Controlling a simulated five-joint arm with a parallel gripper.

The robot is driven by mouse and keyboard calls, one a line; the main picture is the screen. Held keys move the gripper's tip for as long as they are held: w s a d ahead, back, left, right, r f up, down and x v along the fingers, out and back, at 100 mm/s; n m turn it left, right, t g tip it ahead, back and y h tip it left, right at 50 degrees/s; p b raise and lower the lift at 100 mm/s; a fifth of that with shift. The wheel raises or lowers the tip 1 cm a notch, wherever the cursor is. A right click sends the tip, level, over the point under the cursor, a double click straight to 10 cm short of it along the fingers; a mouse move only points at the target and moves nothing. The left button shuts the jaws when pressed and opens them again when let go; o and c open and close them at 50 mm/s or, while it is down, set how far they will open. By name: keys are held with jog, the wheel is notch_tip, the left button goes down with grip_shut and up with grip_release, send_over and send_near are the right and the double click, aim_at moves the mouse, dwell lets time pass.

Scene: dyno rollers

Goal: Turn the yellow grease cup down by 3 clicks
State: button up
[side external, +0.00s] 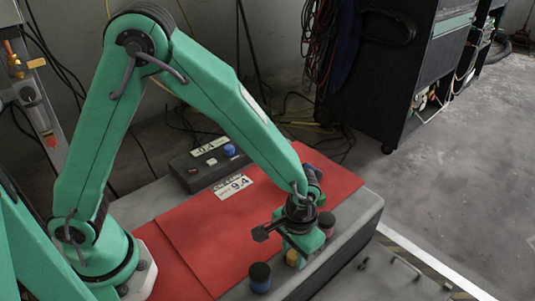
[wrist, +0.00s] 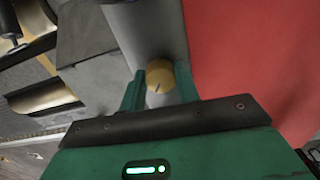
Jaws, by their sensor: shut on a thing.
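The yellow grease cup (side external: 292,258) stands on the grey roller housing at the front edge of the red cover, partly hidden by my gripper in the side view. In the wrist view the yellow cup (wrist: 160,72) shows its round top with a short dark mark pointing toward my palm. My gripper (side external: 299,247) is low over the cup, and in the wrist view its two green fingers (wrist: 159,88) stand on either side of the cup, shut on it.
A red cup with a dark top (side external: 326,222) stands to the right. A box with a blue knob (side external: 229,150) sits behind.

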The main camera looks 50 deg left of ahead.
aim_at(294, 254)
jog(key=m, duration=0.4)
jog(key=shift+d+m, duration=0.1)
jog(key=shift+m, duration=0.2)
jog(key=m, duration=0.5)
dwell(0.3)
jog(key=o, duration=1)
jog(key=shift+c, duration=0.2)
jog(key=shift+r, duration=0.15)
jog(key=shift+r, duration=3.8)
